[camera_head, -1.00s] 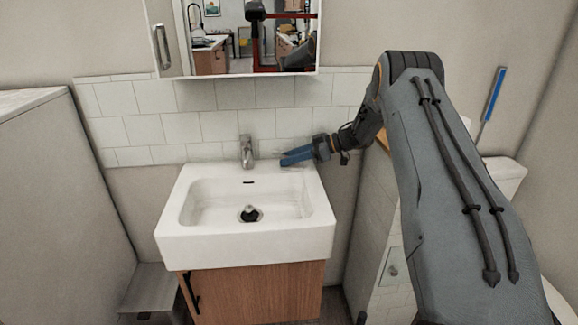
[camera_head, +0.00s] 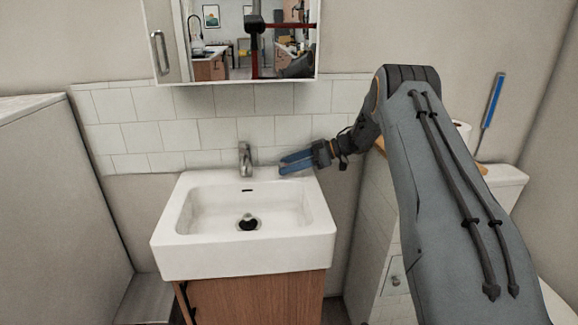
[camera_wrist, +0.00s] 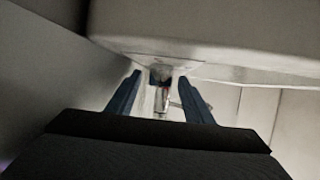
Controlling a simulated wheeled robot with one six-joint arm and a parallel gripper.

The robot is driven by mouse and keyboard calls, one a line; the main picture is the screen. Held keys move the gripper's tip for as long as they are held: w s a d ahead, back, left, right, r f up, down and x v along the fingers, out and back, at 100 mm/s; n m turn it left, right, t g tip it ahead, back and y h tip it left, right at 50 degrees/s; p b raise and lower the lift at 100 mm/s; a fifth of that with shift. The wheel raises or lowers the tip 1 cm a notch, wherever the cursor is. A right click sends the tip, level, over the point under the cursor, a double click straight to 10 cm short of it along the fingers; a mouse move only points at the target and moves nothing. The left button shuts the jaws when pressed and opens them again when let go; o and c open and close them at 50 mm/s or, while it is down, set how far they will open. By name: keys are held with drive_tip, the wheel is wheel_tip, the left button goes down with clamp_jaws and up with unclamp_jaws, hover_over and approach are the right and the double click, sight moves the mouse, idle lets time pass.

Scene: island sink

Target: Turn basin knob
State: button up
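The basin tap (camera_head: 245,160) is a small grey metal faucet at the back rim of the white basin (camera_head: 318,245). Its knob cannot be told apart clearly at this size. My gripper (camera_head: 281,164) has blue fingers. It is right of the tap, over the basin's back right corner, pointing left towards the tap with a gap between. In the wrist view the fingers (camera_wrist: 161,88) are spread, and the tap (camera_wrist: 162,98) shows between them, farther ahead, with a small red mark. Nothing is held.
A mirror cabinet (camera_head: 165,50) hangs above the tap. A tiled splashback (camera_head: 200,135) is close behind the tap and gripper. A wooden cabinet (camera_head: 255,300) is under the basin. A tall light panel (camera_head: 60,210) stands at left. The space above the bowl is clear.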

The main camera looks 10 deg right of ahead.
drive_tip(key=b+v, duration=0.1)
drive_tip(key=v, duration=0.6)
drive_tip(key=shift+s+d+r+b, duration=0.1)
drive_tip(key=shift+d+b, duration=0.2)
drive_tip(key=shift+d, duration=0.1)
